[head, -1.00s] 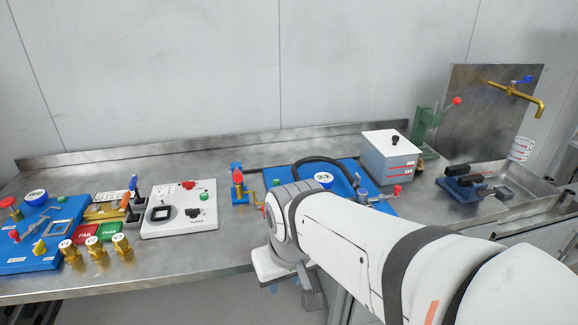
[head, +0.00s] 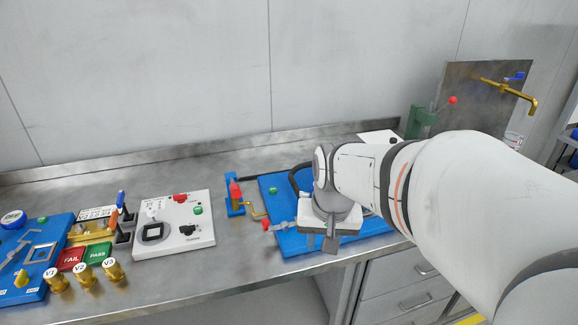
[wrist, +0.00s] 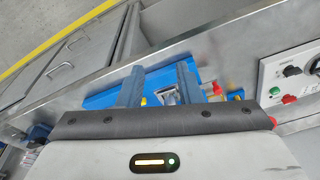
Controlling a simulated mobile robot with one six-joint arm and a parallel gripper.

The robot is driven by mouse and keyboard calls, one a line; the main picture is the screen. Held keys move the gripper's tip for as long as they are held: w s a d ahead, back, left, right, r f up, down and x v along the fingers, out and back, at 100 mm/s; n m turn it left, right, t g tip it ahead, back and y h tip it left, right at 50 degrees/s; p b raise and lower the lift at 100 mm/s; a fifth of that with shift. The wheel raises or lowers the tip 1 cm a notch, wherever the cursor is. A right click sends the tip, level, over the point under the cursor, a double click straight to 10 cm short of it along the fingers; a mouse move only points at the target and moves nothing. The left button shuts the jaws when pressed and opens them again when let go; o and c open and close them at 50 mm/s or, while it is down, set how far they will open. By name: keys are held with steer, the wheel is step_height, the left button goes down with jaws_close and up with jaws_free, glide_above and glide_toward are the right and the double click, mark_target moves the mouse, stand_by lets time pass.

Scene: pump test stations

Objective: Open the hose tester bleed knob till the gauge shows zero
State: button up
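The blue board with a black hose (head: 296,178), which looks like the hose tester (head: 275,200), lies mid-bench in the head view. My arm covers much of it, including its round gauge, so the reading is not visible. My gripper (head: 328,240) is over the front part of this board, pointing down. In the wrist view my gripper (wrist: 160,76) shows two blue-grey fingers spread apart, with nothing held between them. A metal fitting (wrist: 168,97) and a yellow bit show behind the fingers. A small red part (head: 267,224) is at the board's left edge. I cannot tell which part is the bleed knob.
Left of the board stand a blue stand with a red part (head: 235,190) and a white panel (head: 175,235). Further left are brass fittings (head: 85,273) and another blue board (head: 50,225). The bench front edge is close to my gripper.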

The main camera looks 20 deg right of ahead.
steer(key=w+d+f+m+p, duration=0.2)
steer(key=w+d+m, duration=0.2)
steer(key=w, duration=0.2)
steer(key=w+d+f+m+g+p, duration=0.1)
steer(key=w+d+f+m+p, duration=0.1)
steer(key=w+d+m, duration=0.3)
steer(key=w+d+f+m+g+p, duration=0.1)
steer(key=w+d+m+p, duration=0.3)
steer(key=w, duration=0.5)
steer(key=shift+w+d+f+m, duration=0.1)
steer(key=shift+d+f+m, duration=0.1)
steer(key=shift+f, duration=0.25)
steer(key=shift+d+f+m, duration=0.1)
steer(key=shift+d+f, duration=0.05)
steer(key=shift+f, duration=0.3)
steer(key=shift+w+d+f, duration=0.1)
steer(key=shift+d+f, duration=0.1)
steer(key=shift+f, duration=0.45)
step_height(320, 180, down, 7)
steer(key=shift+f+p, duration=0.1)
steer(key=shift+p, duration=0.9)
jaws_close()
